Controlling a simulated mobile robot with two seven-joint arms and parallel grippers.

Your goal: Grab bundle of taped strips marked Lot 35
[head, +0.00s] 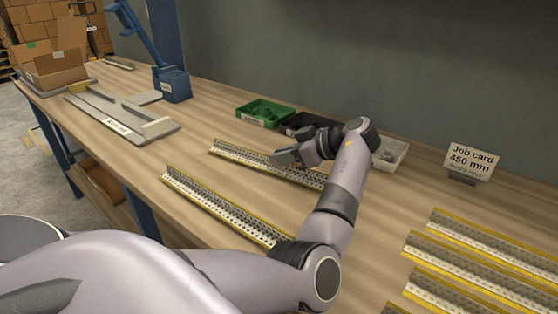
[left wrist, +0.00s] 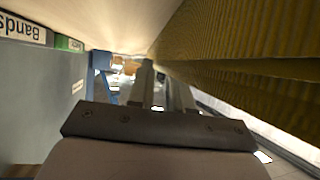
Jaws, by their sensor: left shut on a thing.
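Perforated metal strips with yellow edges lie on the wooden bench. One strip bundle (head: 235,153) lies farther back, in front of the small bins. Another (head: 222,207) lies nearer, partly covered by my left arm. My left gripper (head: 284,157) is at the back bundle and shut on it. In the left wrist view, its fingers (left wrist: 165,92) reach forward beside a large brownish-yellow ribbed surface (left wrist: 235,45), which seems to be the strips close up. No Lot 35 marking is readable on any bundle. My right gripper is not in view.
Several more strips (head: 470,262) lie at the right. A green bin (head: 264,112), a dark bin and a pale bin (head: 390,152) stand along the wall. A job card (head: 471,160) reads 450 mm. A grey fixture (head: 122,121) and blue stand (head: 172,84) are at the left.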

